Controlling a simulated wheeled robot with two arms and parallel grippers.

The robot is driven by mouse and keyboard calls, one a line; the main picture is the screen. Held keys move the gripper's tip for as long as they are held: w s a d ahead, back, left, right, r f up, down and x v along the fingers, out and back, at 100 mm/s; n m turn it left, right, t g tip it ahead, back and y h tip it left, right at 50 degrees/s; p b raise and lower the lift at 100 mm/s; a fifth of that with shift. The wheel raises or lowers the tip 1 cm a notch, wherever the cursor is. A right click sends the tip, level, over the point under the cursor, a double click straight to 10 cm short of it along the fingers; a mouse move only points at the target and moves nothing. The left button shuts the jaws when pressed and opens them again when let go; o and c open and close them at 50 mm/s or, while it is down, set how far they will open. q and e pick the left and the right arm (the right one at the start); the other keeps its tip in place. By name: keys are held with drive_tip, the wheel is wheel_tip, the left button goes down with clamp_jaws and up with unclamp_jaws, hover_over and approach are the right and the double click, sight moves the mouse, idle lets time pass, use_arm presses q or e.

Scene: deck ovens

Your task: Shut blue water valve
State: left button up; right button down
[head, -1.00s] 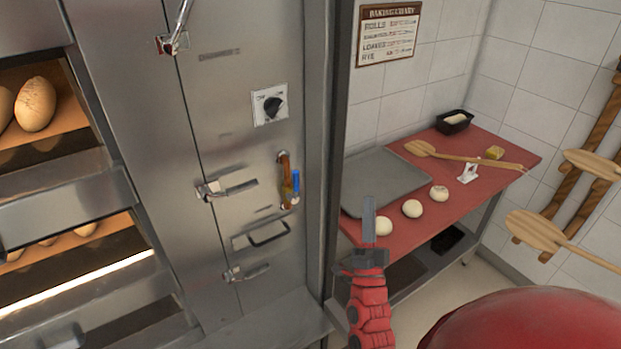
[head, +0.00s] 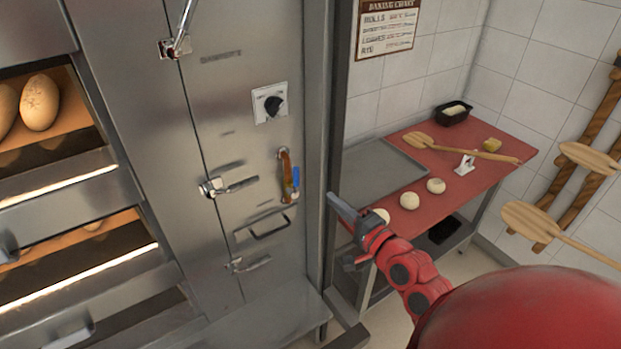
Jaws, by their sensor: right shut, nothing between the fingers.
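The blue valve lever (head: 296,177) is small and stands upright, along a short copper-brown pipe (head: 285,166) on the steel oven front. My right gripper (head: 336,203) is to the right of the valve and a little lower, apart from it. Its grey fingers are shut and empty, pointing left and up towards the oven front. My left gripper is out of view.
A black dial (head: 271,105) is above the valve. A latch handle (head: 230,186) is to its left and a drawer-like pull (head: 266,228) below. A red table (head: 460,180) with dough balls and a tray (head: 375,180) stands right.

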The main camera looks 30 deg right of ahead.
drive_tip(key=w+p, duration=0.4)
drive_tip(key=w, duration=0.6)
drive_tip(key=shift+a, duration=0.4)
drive_tip(key=shift+a+n+b, duration=0.25)
drive_tip(key=shift+n+b, duration=0.1)
drive_tip(key=shift+n, duration=0.05)
